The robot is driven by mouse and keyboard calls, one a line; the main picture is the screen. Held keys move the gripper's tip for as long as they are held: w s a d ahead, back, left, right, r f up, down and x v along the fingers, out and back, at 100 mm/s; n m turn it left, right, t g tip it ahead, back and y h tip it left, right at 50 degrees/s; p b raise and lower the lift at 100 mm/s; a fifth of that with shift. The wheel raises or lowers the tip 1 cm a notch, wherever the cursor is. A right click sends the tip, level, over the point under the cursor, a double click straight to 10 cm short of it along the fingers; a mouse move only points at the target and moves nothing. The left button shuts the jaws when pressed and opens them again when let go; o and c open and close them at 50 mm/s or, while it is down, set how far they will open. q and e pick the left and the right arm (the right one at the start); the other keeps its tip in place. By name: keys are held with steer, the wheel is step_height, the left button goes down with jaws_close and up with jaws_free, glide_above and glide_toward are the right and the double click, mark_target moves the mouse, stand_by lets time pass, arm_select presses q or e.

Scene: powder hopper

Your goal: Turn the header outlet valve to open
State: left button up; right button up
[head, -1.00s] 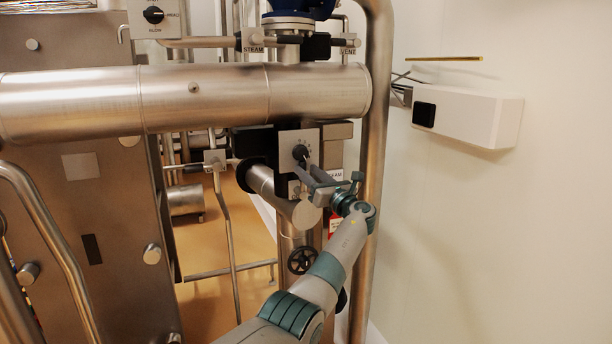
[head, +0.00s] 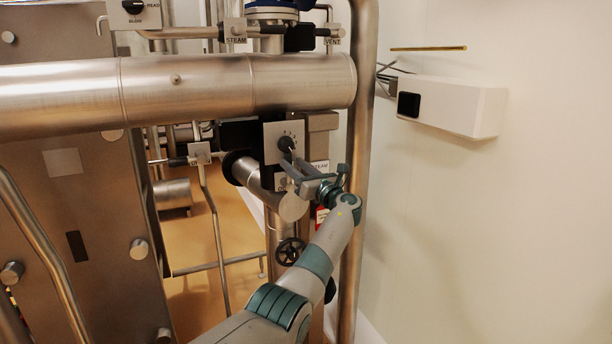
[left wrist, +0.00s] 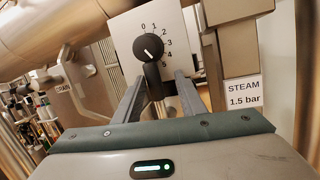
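A black rotary knob (head: 287,144) with a white pointer line sits on a pale plate under the big horizontal steel pipe. In the left wrist view the knob (left wrist: 148,47) has a scale from 0 to 5 and a dark bar (left wrist: 153,80) hanging below it. My left gripper (head: 294,172) is just below and in front of the plate. In the left wrist view its fingers (left wrist: 158,84) are apart, one on each side of the bar, with gaps showing. A black handwheel (head: 290,251) is lower on the pipework. No label reading header outlet shows. My right gripper is out of view.
The thick steel pipe (head: 200,85) runs above my gripper. A vertical steel pipe (head: 361,150) stands close to its right, before a bare wall with a white box (head: 455,107). A "STEAM 1.5 bar" label (left wrist: 244,94) is right of the knob. STEAM and VENT valves are above.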

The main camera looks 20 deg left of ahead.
arm_select(q)
steer(key=b+v, duration=0.6)
steer(key=v, duration=1.1)
steer(key=shift+d, duration=0.15)
steer(key=shift+s+f, duration=0.1)
steer(key=shift+f, duration=0.05)
